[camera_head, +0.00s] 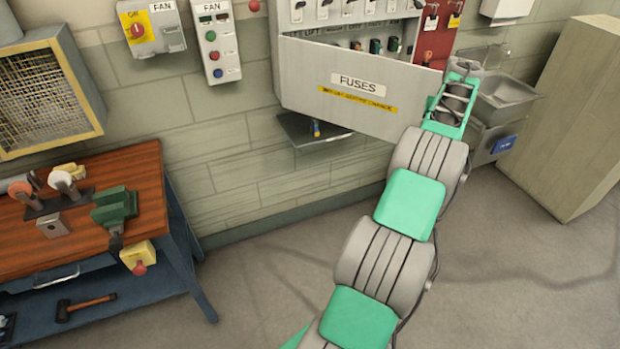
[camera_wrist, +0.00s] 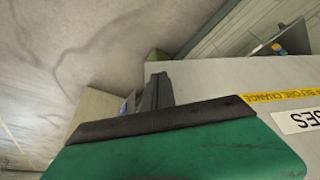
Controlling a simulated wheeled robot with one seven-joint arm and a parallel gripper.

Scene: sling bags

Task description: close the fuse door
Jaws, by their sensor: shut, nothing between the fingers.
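The fuse door (camera_head: 345,85) is a grey panel with a FUSES label and a yellow strip. It stands partly open, its left edge at the cabinet's left side and its right edge swung out from the cabinet (camera_head: 297,14). Fuses and switches show above its top edge. My gripper is at the door's right edge; in the head view its fingertips are hard to make out. In the wrist view my gripper (camera_wrist: 157,92) is shut and empty beside the grey door (camera_wrist: 225,75). I cannot tell whether it touches the door.
A dark wall shelf (camera_head: 308,132) sits below the door. A red panel (camera_head: 436,38) and a sink (camera_head: 508,97) are to the right, with a tall beige cabinet (camera_head: 570,110) beyond. A workbench (camera_head: 90,205) with tools stands left. Open floor lies between.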

